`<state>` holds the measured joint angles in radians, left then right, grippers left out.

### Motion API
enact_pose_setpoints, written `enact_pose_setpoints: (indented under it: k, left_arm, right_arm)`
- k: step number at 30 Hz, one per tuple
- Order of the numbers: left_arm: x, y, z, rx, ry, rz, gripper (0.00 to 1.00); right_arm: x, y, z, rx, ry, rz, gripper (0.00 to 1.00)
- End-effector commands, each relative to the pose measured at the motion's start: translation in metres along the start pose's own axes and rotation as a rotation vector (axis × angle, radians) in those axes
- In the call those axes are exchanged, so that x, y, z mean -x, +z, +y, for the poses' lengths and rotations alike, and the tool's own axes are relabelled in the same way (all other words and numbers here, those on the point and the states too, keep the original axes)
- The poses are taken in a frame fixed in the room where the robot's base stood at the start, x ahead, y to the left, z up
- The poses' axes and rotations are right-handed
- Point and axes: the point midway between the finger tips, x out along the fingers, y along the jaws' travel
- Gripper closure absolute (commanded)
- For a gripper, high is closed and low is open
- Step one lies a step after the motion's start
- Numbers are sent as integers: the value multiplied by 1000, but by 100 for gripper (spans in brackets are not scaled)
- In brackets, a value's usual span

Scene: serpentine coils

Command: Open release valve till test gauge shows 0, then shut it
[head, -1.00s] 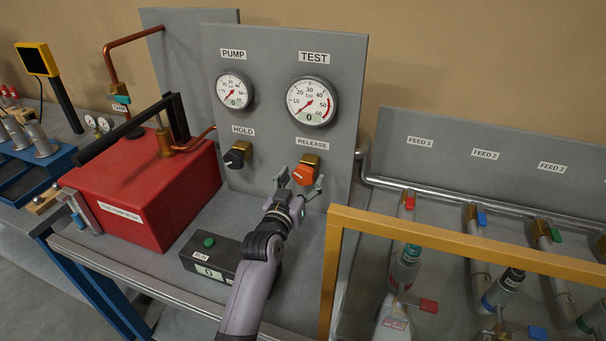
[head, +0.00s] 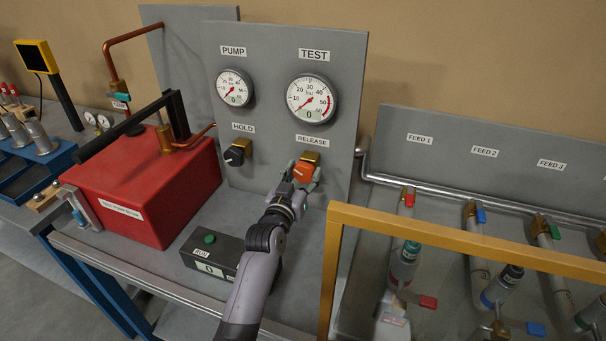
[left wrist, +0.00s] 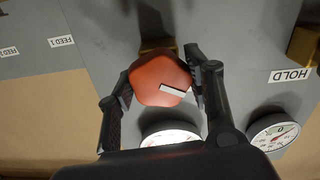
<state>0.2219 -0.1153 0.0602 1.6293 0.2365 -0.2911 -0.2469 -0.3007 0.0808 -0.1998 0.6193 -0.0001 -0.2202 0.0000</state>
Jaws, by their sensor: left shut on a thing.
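The orange release valve knob (head: 304,172) is on the grey panel under the RELEASE label. My left gripper (head: 305,182) is shut on it. In the left wrist view the knob (left wrist: 160,80) sits between the two fingers of the left gripper (left wrist: 158,86), its white mark slanting. The test gauge (head: 312,97) above reads 0 in its digital window, with its needle at the low left of the dial. My right gripper is not in view.
The black hold knob (head: 236,154) and pump gauge (head: 234,88) are left of the release valve. A red pump box (head: 150,190) and a small black box with a green button (head: 212,254) stand on the bench. A yellow frame (head: 440,243) rises at the right.

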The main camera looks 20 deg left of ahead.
Motion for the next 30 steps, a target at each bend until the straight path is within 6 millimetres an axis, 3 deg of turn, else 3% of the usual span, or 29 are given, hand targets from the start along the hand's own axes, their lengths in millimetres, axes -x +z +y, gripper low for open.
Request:
enact_pose_setpoints:
  k: [6,17,30]
  left_arm:
    - [0,0,0,0,-1,0,81]
    - [0,-1,0,-71,1,-1,81]
    - [0,-1,0,-427,1,0,81]
  right_arm:
    - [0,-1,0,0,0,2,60]
    - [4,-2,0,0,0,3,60]
    - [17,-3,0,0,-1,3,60]
